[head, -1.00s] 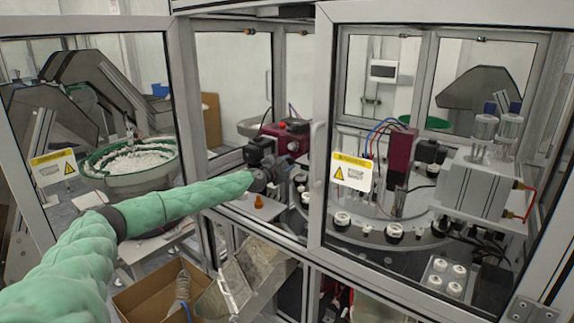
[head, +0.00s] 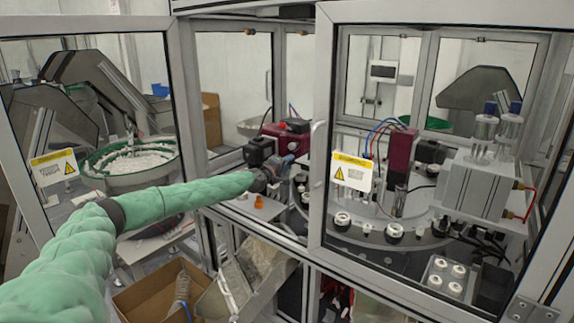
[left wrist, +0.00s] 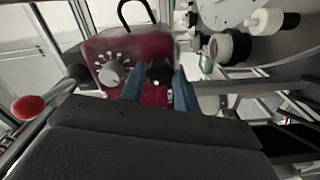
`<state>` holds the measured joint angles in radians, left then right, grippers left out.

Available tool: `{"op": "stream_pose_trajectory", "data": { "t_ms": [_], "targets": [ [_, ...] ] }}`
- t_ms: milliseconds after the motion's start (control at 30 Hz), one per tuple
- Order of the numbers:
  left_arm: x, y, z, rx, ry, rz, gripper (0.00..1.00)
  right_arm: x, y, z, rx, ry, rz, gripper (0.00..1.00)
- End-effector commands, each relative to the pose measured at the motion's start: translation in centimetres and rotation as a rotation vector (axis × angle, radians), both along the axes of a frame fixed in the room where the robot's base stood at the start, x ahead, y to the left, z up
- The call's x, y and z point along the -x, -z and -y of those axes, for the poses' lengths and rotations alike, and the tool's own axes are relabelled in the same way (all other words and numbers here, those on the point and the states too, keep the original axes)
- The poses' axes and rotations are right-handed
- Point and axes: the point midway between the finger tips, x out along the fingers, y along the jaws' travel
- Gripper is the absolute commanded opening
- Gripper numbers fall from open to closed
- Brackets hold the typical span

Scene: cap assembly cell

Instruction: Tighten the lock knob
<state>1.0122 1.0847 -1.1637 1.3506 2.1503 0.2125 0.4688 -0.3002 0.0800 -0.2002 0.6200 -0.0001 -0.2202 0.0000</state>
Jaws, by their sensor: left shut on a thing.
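A dark red control box (head: 290,136) stands inside the cell behind the open front; it also shows in the left wrist view (left wrist: 104,50). On its face are a grey dial with a marked scale (left wrist: 112,73) and a small black lock knob (left wrist: 158,74). My left gripper (head: 284,163) reaches in from the left to the box. In the left wrist view, its blue fingers (left wrist: 158,86) are on either side of the black knob, shut on it. The knob's edges are partly hidden by the fingers. My right gripper is not in view.
A glazed door frame (head: 319,140) stands just right of my left arm. A rotary table (head: 385,238) with several black-and-white parts lies behind it. A small orange piece (head: 258,201) sits below my wrist. A red button (left wrist: 27,108) shows in the left wrist view.

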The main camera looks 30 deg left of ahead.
Motion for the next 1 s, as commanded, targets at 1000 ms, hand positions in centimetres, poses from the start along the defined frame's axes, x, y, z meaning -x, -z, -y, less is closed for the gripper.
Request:
{"op": "stream_pose_trajectory", "data": {
  "t_ms": [1000],
  "targets": [
    [0.05, 0.7, 0.26, -0.907, 0.008, 0.066, 0.09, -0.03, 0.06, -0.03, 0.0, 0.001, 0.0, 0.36]
  ]
}}
